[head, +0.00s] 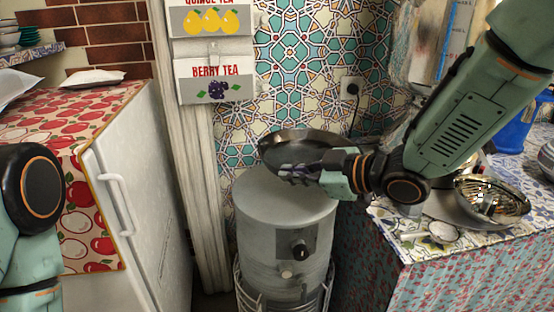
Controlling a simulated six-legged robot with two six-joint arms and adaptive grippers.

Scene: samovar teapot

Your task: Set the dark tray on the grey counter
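The dark tray (298,138), round with a raised metallic rim, is above and behind the grey cylinder's top in the head view. My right gripper (300,174) reaches in from the right, with its fingers at the tray's near edge. The fingers appear shut on that edge, though the exact contact is small and dark. The tray looks roughly level; whether it touches anything below is hidden. No plain grey counter can be made out. My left gripper is out of view; only part of my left arm shows at the left edge.
A grey metal cylinder (284,205) with a knob stands in the middle. At right, a table with patterned cloth (397,236) holds a metal colander (492,197). At left is a white fridge (135,170) with an apple-print cover (88,210). A tiled wall is behind.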

